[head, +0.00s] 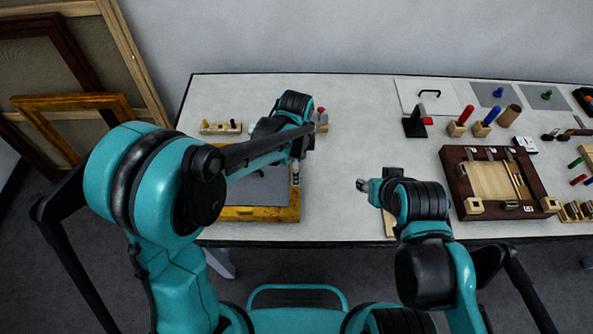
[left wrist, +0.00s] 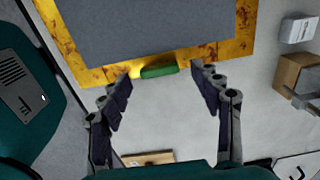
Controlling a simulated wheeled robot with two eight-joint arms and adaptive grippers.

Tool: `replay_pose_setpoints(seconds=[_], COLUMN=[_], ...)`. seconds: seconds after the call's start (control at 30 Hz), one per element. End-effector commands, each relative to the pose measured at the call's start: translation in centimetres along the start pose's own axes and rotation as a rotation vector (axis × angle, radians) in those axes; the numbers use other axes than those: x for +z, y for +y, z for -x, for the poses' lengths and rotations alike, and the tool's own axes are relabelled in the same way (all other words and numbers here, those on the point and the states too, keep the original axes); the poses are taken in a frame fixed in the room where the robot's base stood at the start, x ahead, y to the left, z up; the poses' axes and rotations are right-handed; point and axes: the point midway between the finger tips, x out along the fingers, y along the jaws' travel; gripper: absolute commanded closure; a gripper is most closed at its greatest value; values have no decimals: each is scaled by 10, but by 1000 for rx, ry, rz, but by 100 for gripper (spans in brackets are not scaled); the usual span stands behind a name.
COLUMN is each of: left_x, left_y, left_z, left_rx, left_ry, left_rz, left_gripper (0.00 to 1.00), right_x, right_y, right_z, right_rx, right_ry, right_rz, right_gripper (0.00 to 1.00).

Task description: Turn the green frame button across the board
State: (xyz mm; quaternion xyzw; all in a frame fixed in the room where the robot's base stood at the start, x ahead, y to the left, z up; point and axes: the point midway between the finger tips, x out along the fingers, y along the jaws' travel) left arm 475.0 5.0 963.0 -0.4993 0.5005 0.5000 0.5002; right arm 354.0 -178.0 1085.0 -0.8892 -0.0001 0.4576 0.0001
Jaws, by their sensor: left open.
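The green frame button (left wrist: 158,71) shows in the left wrist view. It lies lengthwise along the gilt frame (left wrist: 110,74), near the bar's outer edge and off the grey board (left wrist: 150,25). My left gripper (left wrist: 163,86) is open, with one finger on each side of the button and a gap to both. In the head view the gilt frame (head: 262,214) lies on the table, and my left gripper (head: 297,172) is over its right side. The button cannot be made out there. My right gripper (head: 362,185) is over the table, right of the frame; its jaws are too small to read.
A wooden block with pegs (head: 221,128) stands behind the frame. A dark wooden frame (head: 456,183) lies to the right, with several coloured-handled tools (head: 467,114) behind it. The table (head: 350,120) is clear in the back middle.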

Motion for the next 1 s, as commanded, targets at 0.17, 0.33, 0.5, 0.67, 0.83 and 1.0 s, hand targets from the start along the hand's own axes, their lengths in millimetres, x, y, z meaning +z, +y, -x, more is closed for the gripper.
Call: replay_pose_setpoints(seconds=[0.17, 0.33, 0.5, 0.67, 0.83, 1.0], left_x=[0, 0, 0, 0, 0, 0], left_y=[0, 0, 0, 0, 0, 0], left_z=[-12, -13, -13, -13, -13, -13], left_rx=[0, 0, -1, -1, 0, 0], left_ry=[0, 0, 0, 0, 0, 0], left_rz=[1, 1, 1, 1, 8, 48], left_gripper=[36, 36, 60, 86, 86, 86], right_x=[2, 2, 2, 2, 2, 2], right_y=[0, 0, 0, 0, 0, 0], right_z=[-3, -3, -3, -3, -3, -4], right_rx=[0, 0, 0, 0, 0, 0], right_ry=[0, 0, 0, 0, 0, 0], right_rz=[0, 0, 0, 0, 0, 0], right_gripper=[60, 60, 60, 60, 60, 60])
